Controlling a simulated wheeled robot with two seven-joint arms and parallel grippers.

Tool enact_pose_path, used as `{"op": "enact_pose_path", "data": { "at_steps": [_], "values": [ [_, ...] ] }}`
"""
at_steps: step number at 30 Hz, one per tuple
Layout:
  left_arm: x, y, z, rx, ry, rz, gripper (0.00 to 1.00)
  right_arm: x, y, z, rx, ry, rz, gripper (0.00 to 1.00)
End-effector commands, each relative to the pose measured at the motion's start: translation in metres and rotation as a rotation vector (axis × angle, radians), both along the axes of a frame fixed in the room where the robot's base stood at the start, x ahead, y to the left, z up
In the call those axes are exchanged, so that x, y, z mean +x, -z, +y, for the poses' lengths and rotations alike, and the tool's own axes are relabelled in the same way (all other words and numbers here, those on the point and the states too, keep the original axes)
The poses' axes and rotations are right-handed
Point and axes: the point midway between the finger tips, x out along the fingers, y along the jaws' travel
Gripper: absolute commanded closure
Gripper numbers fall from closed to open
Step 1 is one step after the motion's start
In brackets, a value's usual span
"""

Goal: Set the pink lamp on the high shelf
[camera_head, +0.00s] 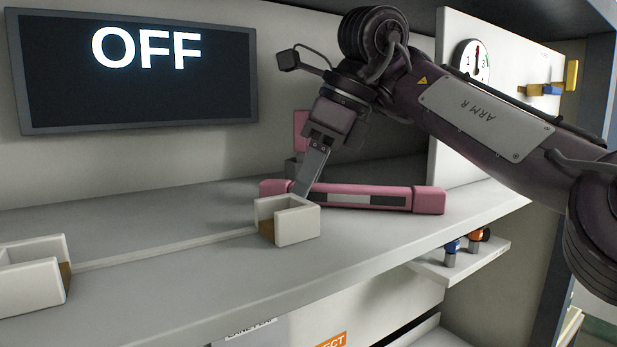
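The pink lamp (362,197) is a long pink bar with blocky ends and a grey and dark strip along its front. It lies on the grey shelf (180,248), behind and to the right of a white U-shaped holder (296,225). My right gripper (304,188) points down at the left part of the lamp, its tip low behind the holder. The tip is partly hidden, so I cannot tell whether its fingers are shut on the lamp. My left gripper is not in view.
A second white holder (50,262) stands at the far left, with a thin pale strip running between the holders. A dark screen (140,85) reads OFF. A pink upright piece (301,128) stands behind my gripper. A lower white shelf (455,268) holds small knobs. A white panel with a dial rises at right.

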Motion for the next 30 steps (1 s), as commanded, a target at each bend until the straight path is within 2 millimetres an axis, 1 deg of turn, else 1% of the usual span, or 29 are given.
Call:
{"op": "enact_pose_path", "data": {
  "at_steps": [1, 2, 11, 14, 17, 18, 20, 24, 25, 26, 30],
  "values": [
    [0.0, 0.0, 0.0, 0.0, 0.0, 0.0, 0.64, 0.0, 0.0, 0.0, 0.0, 0.0, 0.0, 0.59],
    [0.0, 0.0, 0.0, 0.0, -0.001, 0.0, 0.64, 0.0, 0.0, 0.0, 0.0, 0.0, 0.0, 0.55],
    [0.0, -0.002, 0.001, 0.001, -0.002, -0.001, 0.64, 0.0, -0.001, 0.0, 0.0, 0.0, 0.0, 0.55],
    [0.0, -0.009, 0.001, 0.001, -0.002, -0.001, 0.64, 0.0, -0.007, 0.0, 0.0, 0.001, 0.0, 0.55],
    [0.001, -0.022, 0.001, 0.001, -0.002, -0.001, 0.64, 0.0, -0.018, 0.0, 0.0, 0.001, 0.0, 0.55],
    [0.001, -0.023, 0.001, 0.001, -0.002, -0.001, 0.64, 0.0, -0.021, -0.002, 0.001, 0.002, -0.002, 0.55],
    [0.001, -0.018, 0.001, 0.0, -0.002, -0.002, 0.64, -0.001, -0.031, -0.008, 0.002, 0.005, -0.005, 0.55],
    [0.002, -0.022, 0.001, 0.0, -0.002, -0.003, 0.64, -0.005, -0.064, -0.022, 0.002, 0.006, -0.003, 0.55],
    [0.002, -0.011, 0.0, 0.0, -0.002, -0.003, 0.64, -0.005, -0.056, -0.031, 0.003, 0.006, -0.002, 0.55],
    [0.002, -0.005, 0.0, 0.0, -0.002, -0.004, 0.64, -0.007, -0.053, -0.039, 0.003, 0.006, -0.001, 0.55],
    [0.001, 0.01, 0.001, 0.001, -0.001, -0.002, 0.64, -0.015, -0.054, -0.073, 0.004, 0.004, -0.002, 0.55]
  ]
}}
